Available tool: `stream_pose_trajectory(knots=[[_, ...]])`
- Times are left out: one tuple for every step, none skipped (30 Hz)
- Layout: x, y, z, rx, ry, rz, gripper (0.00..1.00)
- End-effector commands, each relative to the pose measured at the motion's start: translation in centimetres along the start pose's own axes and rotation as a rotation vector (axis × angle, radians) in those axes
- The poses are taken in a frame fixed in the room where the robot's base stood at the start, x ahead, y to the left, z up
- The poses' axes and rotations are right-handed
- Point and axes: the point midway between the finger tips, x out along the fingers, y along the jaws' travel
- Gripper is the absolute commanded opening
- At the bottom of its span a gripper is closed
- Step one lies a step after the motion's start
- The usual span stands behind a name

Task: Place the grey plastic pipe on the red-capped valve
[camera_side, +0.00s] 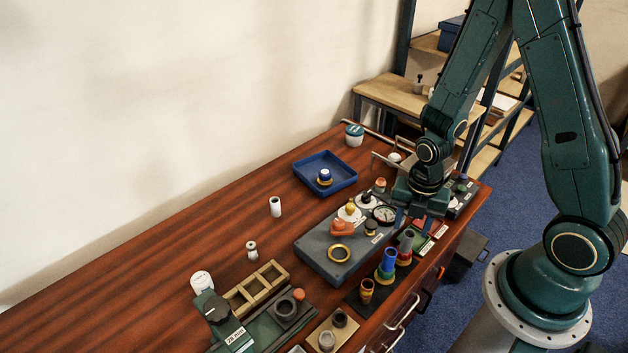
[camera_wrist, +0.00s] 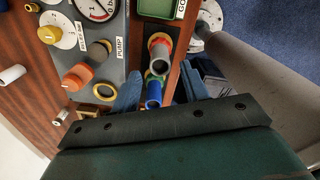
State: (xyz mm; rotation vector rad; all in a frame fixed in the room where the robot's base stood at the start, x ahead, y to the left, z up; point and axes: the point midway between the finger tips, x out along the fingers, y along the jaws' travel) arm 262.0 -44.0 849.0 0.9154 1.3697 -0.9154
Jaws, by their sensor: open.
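The grey plastic pipe (camera_side: 407,240) stands upright in the row along the bench's front edge. In the wrist view the grey pipe (camera_wrist: 160,52) rises from a base with a red rim and brass-coloured collar (camera_wrist: 159,38), which looks like the red-capped valve. Its cap is mostly hidden by the pipe; how fully the pipe seats on it cannot be told. My gripper (camera_side: 418,221) is above and behind the row in the side view. In the wrist view its blue fingers (camera_wrist: 161,90) are apart, with nothing visibly clamped between them.
A blue pipe (camera_side: 389,260) stands close beside the grey one, with a copper-coloured fitting (camera_side: 366,290) farther along. A grey panel (camera_side: 312,252) with an orange handle (camera_side: 342,228) and gauge (camera_side: 384,214) lies alongside. A blue tray (camera_side: 340,165) sits behind.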

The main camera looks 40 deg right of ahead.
Motion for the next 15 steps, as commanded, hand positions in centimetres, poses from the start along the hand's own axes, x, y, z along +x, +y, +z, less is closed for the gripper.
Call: stream_pose_trajectory(knots=[[-0.6, 0.1, 0.0, 0.0, -0.002, 0.003, 0.45], [-0.8, 0.1, 0.0, 0.0, -0.002, 0.003, 0.45], [-1.2, 0.1, 0.0, 0.0, -0.002, 0.003, 0.45], [-1.5, 0.1, 0.0, 0.0, -0.002, 0.003, 0.45], [-1.8, 0.0, 0.0, 0.0, -0.002, 0.003, 0.45], [-2.1, 0.0, 0.0, 0.0, -0.002, 0.003, 0.45], [-2.4, 0.0, 0.0, 0.0, -0.002, 0.004, 0.45], [-2.7, 0.1, 0.0, 0.0, -0.002, 0.003, 0.45], [-3.1, 0.1, 0.1, 0.0, -0.002, 0.004, 0.45], [-3.4, 0.1, 0.1, 0.0, -0.002, 0.004, 0.45], [-3.7, 0.1, 0.0, 0.0, -0.002, 0.003, 0.45], [-4.1, 0.1, 0.1, 0.0, -0.002, 0.004, 0.45], [-4.4, 0.1, 0.0, 0.0, -0.002, 0.004, 0.45], [-4.6, 0.1, 0.0, 0.0, -0.002, 0.004, 0.45], [-5.0, 0.1, 0.0, 0.0, -0.002, 0.004, 0.45]])
